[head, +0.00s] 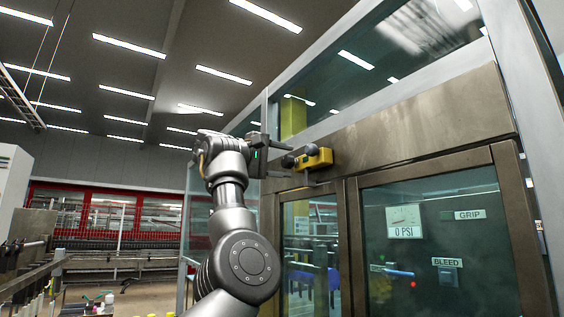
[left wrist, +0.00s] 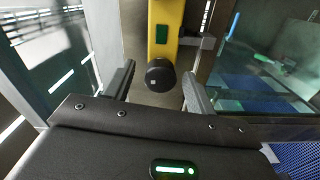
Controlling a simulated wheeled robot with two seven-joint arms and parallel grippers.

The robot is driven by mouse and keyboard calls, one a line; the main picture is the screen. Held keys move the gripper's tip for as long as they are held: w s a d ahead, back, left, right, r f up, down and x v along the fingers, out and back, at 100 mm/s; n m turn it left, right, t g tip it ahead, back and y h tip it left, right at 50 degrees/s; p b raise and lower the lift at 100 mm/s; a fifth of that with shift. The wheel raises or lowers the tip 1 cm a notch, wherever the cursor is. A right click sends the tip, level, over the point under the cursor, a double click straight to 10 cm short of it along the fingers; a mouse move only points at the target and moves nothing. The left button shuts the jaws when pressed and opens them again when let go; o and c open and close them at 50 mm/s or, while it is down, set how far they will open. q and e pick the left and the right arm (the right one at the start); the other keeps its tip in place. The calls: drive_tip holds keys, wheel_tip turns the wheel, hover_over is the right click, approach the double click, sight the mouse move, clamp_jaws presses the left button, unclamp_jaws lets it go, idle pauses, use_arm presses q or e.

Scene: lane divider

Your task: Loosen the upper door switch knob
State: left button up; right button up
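A yellow door switch (head: 320,159) is mounted on the metal beam above the doors, with a black knob (head: 288,161) on its left end. A second dark round part (head: 312,149) shows on the switch's front. My left gripper (head: 277,157) is just left of the knob, its fingers spread. In the left wrist view the black knob (left wrist: 160,75) lies in the gap between the open fingertips (left wrist: 158,72), with clear space on both sides. The yellow switch (left wrist: 163,25) extends behind it. I cannot tell how deep the knob sits between the fingers. My right gripper is not in view.
Glass doors with metal frames (head: 350,245) stand below the switch. Behind the right door are a pressure gauge reading 0 PSI (head: 404,221) and GRIP (head: 469,214) and BLEED (head: 447,262) labels. Railings (head: 30,278) run at the lower left.

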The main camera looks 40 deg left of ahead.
use_arm(q)
drive_tip(key=shift+s+a+f+b, duration=0.1)
drive_tip(key=shift+s+a+b, duration=0.05)
drive_tip(key=shift+s+b, duration=0.3)
drive_tip(key=b+v, duration=0.4)
drive_tip(key=v, duration=0.5)
drive_tip(key=shift+s, duration=0.4)
drive_tip(key=shift+a, duration=0.15)
